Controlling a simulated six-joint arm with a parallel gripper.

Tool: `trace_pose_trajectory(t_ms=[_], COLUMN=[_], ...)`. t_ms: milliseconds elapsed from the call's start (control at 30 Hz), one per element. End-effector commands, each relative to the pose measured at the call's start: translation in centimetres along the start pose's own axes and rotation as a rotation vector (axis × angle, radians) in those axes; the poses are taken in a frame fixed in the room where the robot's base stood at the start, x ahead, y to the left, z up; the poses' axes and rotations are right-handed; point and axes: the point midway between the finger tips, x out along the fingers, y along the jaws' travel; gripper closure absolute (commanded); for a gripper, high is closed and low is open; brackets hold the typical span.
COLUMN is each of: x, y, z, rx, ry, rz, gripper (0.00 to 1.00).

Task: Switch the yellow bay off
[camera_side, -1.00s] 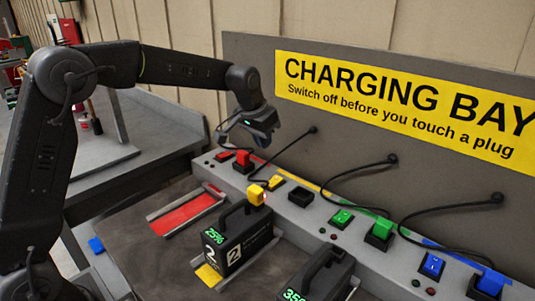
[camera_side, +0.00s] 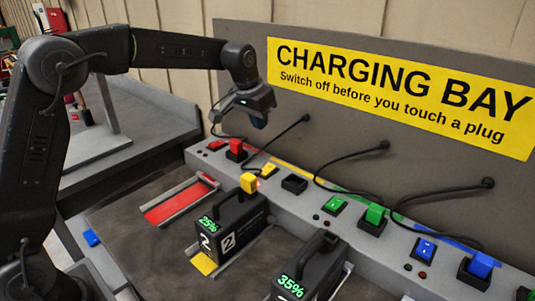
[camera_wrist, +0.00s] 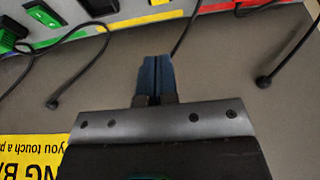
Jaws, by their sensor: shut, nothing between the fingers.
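The yellow switch (camera_side: 269,169) sits on the grey ledge, left of an empty black socket (camera_side: 294,184). Its rocker position is too small to tell. A yellow plug (camera_side: 249,183) sits on top of the black battery marked 2 (camera_side: 224,225), whose display reads 25%. My gripper (camera_side: 258,122) is shut and empty, above and behind the yellow switch, in front of the grey back panel. In the wrist view my blue fingers (camera_wrist: 154,78) are together over the bare panel. A yellow piece (camera_wrist: 158,2) is cut off at that view's top edge.
A green switch (camera_side: 334,206), green plug (camera_side: 374,216), blue switch (camera_side: 424,249) and blue plug (camera_side: 479,267) stand to the right. Black cables arch from the panel. Another battery (camera_side: 310,268) reads 35%.

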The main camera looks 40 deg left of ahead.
Motion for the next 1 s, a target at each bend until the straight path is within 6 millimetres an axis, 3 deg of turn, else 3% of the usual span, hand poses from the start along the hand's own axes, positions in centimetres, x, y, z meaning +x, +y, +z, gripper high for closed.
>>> trace_pose_trajectory(t_ms=[267, 700, 1000], x=[2.8, 11.3, 13.8], y=[0.0, 0.0, 0.0], z=[0.1, 0.3, 0.9], rx=[0.000, 0.001, 0.000], ry=[-0.003, -0.003, 0.000], rz=[0.000, 0.001, 0.001], gripper=[1.00, 1.00, 1.00])
